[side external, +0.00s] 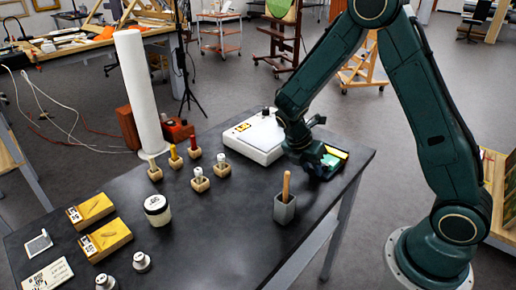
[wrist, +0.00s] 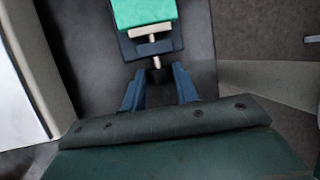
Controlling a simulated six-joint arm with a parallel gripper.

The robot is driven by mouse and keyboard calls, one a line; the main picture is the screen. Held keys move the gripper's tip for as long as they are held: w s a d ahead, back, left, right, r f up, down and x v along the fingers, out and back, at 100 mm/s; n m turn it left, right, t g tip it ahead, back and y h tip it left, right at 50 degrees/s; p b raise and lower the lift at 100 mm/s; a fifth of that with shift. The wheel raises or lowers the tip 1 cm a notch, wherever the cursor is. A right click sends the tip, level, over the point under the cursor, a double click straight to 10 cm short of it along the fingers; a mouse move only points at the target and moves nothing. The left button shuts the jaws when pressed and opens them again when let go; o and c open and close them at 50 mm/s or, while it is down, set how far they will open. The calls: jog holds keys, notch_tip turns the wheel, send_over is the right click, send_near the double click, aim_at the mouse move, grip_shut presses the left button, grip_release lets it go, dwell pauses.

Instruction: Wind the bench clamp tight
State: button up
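The bench clamp (wrist: 157,48) is at the top of the wrist view, a dark blue body with a pale metal screw and a dark knob (wrist: 158,76) at its near end. A green block (wrist: 145,12) sits at its far side. My gripper (wrist: 159,70) has its two blue fingers apart, one on each side of the knob, with what looks like a gap at each side. In the side view my gripper (side external: 322,166) is low over the bench's right end, partly hiding the clamp (side external: 335,155) and its green and yellow part.
A white box-like device (side external: 256,138) stands left of the clamp on the dark bench (side external: 225,235). A grey holder with a wooden handle (side external: 285,205) stands in front. Small wooden holders (side external: 200,180), a white jar (side external: 157,208) and yellow blocks (side external: 104,240) are further left.

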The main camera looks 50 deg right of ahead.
jog(key=c, duration=0.5)
jog(key=shift+s+t, duration=0.15)
jog(key=shift+t, duration=0.35)
jog(key=shift+s+m+t, duration=0.15)
jog(key=shift+m+t, duration=0.15)
jog(key=shift+t, duration=0.7)
jog(key=shift+s+t, duration=0.2)
jog(key=shift+t, duration=1)
jog(key=shift+m+t, duration=0.3)
jog(key=o, duration=1)
